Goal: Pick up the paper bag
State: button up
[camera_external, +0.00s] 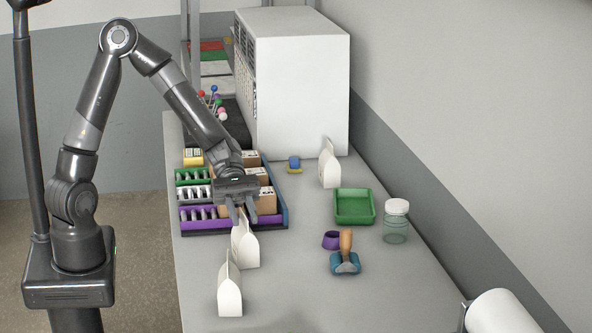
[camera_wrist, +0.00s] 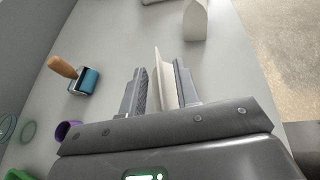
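A white paper bag (camera_external: 245,248) stands upright on the table below my gripper (camera_external: 241,214). In the wrist view, its thin folded top (camera_wrist: 164,78) rises between the two fingers of my gripper (camera_wrist: 160,92). The fingers are open around it. The right finger is close to the bag, and a gap shows on the left finger's side. A second white bag (camera_external: 230,290) stands nearer the camera, and it also shows ahead in the wrist view (camera_wrist: 195,20). A third white bag (camera_external: 327,168) stands at the back right.
A purple and blue organiser (camera_external: 232,228) with vials and brown boxes lies behind the bag. To the right are a purple cup (camera_external: 331,240), a blue roller (camera_external: 345,264) with a wooden handle, a green tray (camera_external: 354,207) and a clear jar (camera_external: 396,228). The front right table is clear.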

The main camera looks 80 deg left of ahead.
jog(key=shift+d+f, duration=0.2)
jog(key=shift+d, duration=0.25)
grip_shut()
dwell(1.1)
